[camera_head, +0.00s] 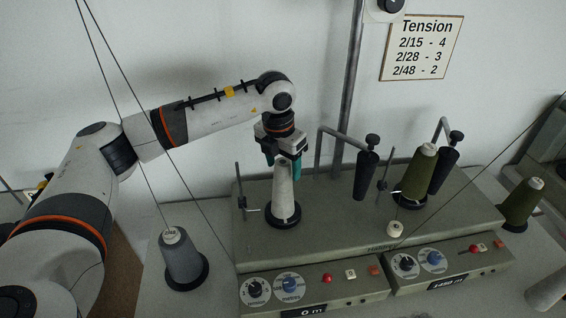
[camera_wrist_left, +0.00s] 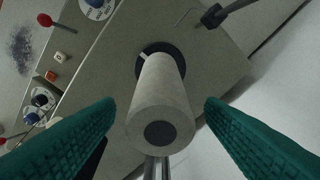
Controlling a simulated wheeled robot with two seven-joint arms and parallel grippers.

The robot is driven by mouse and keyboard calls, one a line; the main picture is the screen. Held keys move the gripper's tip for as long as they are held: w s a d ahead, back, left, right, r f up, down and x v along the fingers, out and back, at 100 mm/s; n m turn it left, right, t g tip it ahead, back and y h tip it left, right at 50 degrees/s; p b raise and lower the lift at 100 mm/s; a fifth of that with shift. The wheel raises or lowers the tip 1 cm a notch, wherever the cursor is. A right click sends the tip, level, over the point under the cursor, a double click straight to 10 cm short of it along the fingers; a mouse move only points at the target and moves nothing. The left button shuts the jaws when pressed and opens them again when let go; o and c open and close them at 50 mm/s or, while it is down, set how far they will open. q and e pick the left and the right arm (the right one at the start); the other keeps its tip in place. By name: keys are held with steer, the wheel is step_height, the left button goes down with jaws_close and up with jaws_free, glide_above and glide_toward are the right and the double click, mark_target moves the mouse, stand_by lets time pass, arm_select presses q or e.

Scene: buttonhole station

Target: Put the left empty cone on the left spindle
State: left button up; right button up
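The left empty cone (camera_head: 284,192) is pale grey and stands upright on the black disc (camera_head: 283,217) at the left of the winding machine, where the left spindle is. The spindle itself is hidden. In the left wrist view the cone (camera_wrist_left: 161,105) narrows toward its dark round top opening, above its black base disc (camera_wrist_left: 152,50). My left gripper (camera_head: 284,162) is directly above, with its teal fingers on either side of the cone's top. The fingers are open, with visible gaps to the cone in the left wrist view (camera_wrist_left: 160,122). My right gripper is out of view.
The grey machine (camera_head: 335,225) has front dials and buttons. A grey thread cone (camera_head: 183,258) stands at left. An olive cone (camera_head: 418,175) is on the right station, and another (camera_head: 521,203) stands farther right. A thin rod (camera_head: 240,192) rises left of the empty cone.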

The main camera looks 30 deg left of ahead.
arm_select(q)
steer(key=shift+r, duration=0.1)
step_height(320, 180, up, 12)
steer(key=s+b, duration=0.1)
steer(key=b, duration=0.1)
steer(key=shift+s, duration=0.2)
steer(key=shift+a+f, duration=0.15)
steer(key=shift+f, duration=0.1)
stand_by(0.4)
